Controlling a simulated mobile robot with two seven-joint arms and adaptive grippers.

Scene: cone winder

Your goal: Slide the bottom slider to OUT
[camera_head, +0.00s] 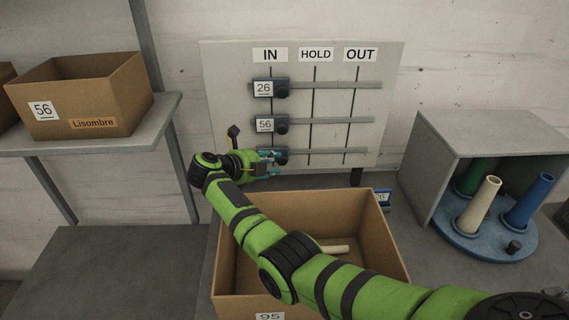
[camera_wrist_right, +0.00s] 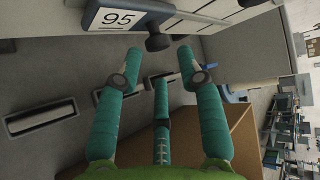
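The bottom slider (camera_head: 281,156) sits on the lowest rail (camera_head: 335,153) of the pale board, in the IN column at the left. In the right wrist view the slider's label (camera_wrist_right: 117,19) reads 95, and its dark knob (camera_wrist_right: 158,42) shows beside the label. My right gripper (camera_head: 272,162) is at the slider, partly covering it in the head view. In the right wrist view its teal fingers (camera_wrist_right: 160,62) are spread, with the knob just beyond the tips and between them. I cannot tell whether they touch it. My left gripper is not in view.
Sliders 26 (camera_head: 264,89) and 56 (camera_head: 265,125) are also under IN. A cardboard box (camera_head: 390,255) stands below the board, under my right arm. A grey housing (camera_head: 425,165) with coloured cones on a blue turntable (camera_head: 480,240) stands right. A shelf (camera_head: 165,110) holds boxes left.

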